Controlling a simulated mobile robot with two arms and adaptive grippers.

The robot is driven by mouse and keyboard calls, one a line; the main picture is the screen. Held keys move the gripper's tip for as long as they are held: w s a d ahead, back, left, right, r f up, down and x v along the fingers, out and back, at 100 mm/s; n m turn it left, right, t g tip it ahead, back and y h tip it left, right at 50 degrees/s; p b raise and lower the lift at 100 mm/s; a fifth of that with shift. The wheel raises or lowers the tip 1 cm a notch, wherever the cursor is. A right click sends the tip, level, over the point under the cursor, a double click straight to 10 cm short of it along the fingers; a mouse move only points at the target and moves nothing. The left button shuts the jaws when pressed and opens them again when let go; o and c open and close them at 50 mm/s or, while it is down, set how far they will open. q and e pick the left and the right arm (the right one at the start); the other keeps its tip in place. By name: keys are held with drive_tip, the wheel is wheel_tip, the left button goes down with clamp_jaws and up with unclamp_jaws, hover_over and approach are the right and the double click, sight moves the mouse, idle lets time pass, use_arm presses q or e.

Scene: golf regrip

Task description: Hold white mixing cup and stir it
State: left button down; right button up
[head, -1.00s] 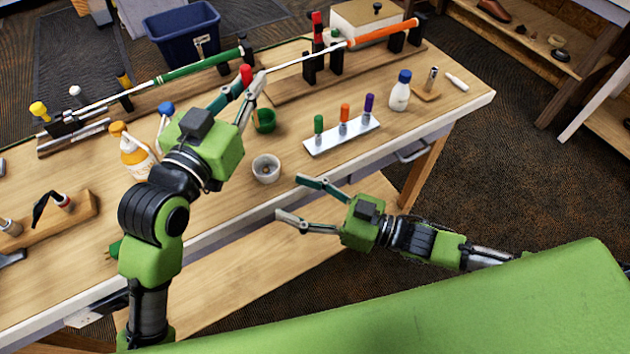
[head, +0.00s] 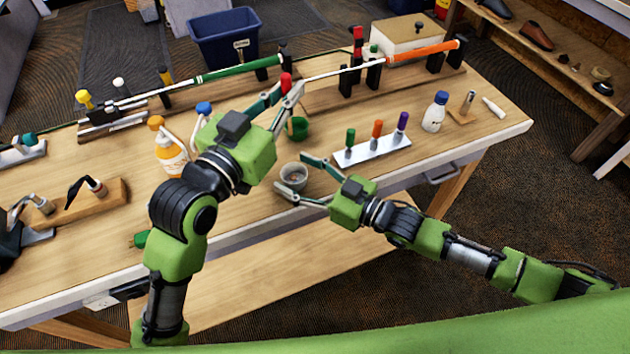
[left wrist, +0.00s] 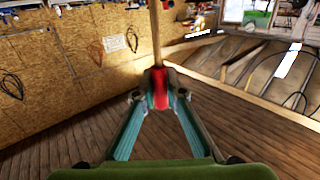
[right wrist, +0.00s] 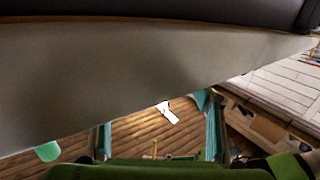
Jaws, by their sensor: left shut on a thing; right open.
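The white mixing cup (head: 293,177) stands upright near the table's front edge, with something dark inside. My right gripper (head: 289,174) is open, one finger on the far side of the cup and one on the near side. I cannot tell whether either finger touches it. My left gripper (head: 283,92) is shut on a stirring stick by its red grip (head: 286,80), above the table behind the cup. The left wrist view shows the red grip (left wrist: 159,90) between the fingertips and the wooden shaft (left wrist: 156,35). I cannot make out the cup in the right wrist view.
A small green cup (head: 298,128) stands below my left gripper. A white rack (head: 372,151) with green, orange and purple tools is to the right. An orange-white bottle (head: 170,155) is left. Golf clubs lie in holders behind. A pale surface fills much of the right wrist view.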

drive_tip(key=shift+w+a, duration=0.35)
drive_tip(key=shift+a, duration=0.05)
drive_tip(key=c, duration=1.2)
